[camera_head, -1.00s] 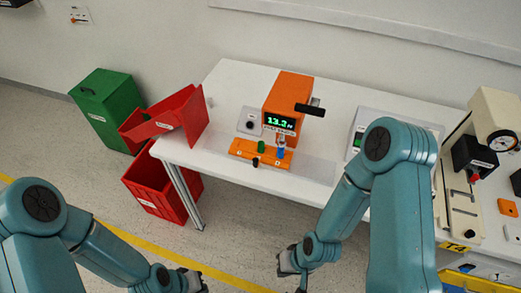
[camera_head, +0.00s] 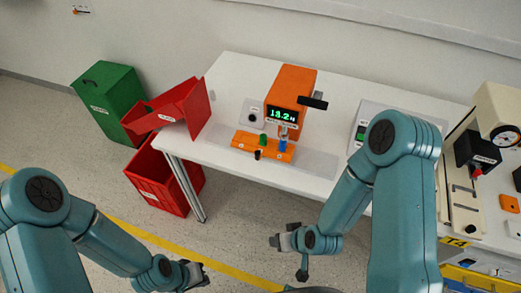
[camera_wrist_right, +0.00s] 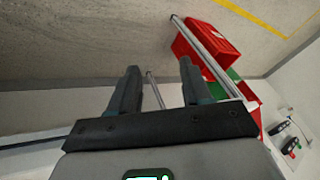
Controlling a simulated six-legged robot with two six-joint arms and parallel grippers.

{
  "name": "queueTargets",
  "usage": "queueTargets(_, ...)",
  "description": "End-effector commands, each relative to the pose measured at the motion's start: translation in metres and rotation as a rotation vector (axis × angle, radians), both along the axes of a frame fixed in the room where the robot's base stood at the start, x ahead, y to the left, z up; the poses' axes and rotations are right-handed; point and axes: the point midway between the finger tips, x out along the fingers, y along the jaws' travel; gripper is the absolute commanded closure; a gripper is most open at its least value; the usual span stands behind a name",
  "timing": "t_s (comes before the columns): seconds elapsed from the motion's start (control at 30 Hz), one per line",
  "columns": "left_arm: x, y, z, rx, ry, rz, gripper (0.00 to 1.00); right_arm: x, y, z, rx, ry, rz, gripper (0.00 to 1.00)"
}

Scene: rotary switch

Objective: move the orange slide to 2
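Which orange part is the slide, and any number marks, are too small to tell. My right gripper (camera_head: 279,241) is in front of the table, apart from the device. In the right wrist view its fingers (camera_wrist_right: 160,88) are spread with nothing between them. My left gripper (camera_head: 197,276) is low at the bottom, its fingers too small to judge.
A grey panel and a cream machine (camera_head: 497,110) with a gauge stand on the right. The table's front edge lies between my grippers and the device.

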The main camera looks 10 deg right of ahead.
Motion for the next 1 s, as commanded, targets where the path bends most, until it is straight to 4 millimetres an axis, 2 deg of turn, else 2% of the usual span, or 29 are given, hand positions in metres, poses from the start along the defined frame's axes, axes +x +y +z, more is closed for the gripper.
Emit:
queueTargets(0.03,0.000,0.000,-0.002,0.000,0.000,0.000,1.00,0.024,-0.004,0.013,-0.029,-0.140,0.020,0.52)
queueTargets(0.1,0.000,0.000,-0.005,0.000,0.000,0.000,1.00,0.058,-0.010,0.038,-0.079,-0.348,0.047,0.52)
queueTargets(0.2,0.000,0.000,-0.009,0.000,0.000,0.000,1.00,0.094,-0.017,0.082,-0.141,-0.607,0.061,0.52)
queueTargets(0.3,0.000,0.000,-0.015,0.000,0.000,0.000,1.00,0.116,-0.021,0.121,-0.172,-0.792,0.057,0.52)
queueTargets(0.33,0.000,0.000,-0.017,0.000,0.000,0.000,1.00,0.118,-0.020,0.127,-0.172,-0.815,0.057,0.52)
queueTargets(0.43,0.000,0.000,-0.024,0.000,0.000,0.000,1.00,0.123,-0.019,0.132,-0.173,-0.834,0.060,0.52)
queueTargets(0.53,0.000,0.000,-0.035,0.000,0.000,0.000,1.00,0.129,-0.017,0.127,-0.173,-0.835,0.062,0.52)
queueTargets(0.73,0.000,0.000,-0.069,0.000,0.000,0.000,1.00,0.146,-0.013,0.117,-0.170,-0.836,0.060,0.52)
queueTargets(0.8,0.000,0.000,-0.054,0.000,0.001,0.000,1.00,0.160,-0.009,0.121,-0.169,-0.829,0.060,0.52)
queueTargets(1.0,0.000,0.000,-0.043,0.000,0.000,0.000,1.00,0.199,0.001,0.104,-0.169,-0.827,0.059,0.52)
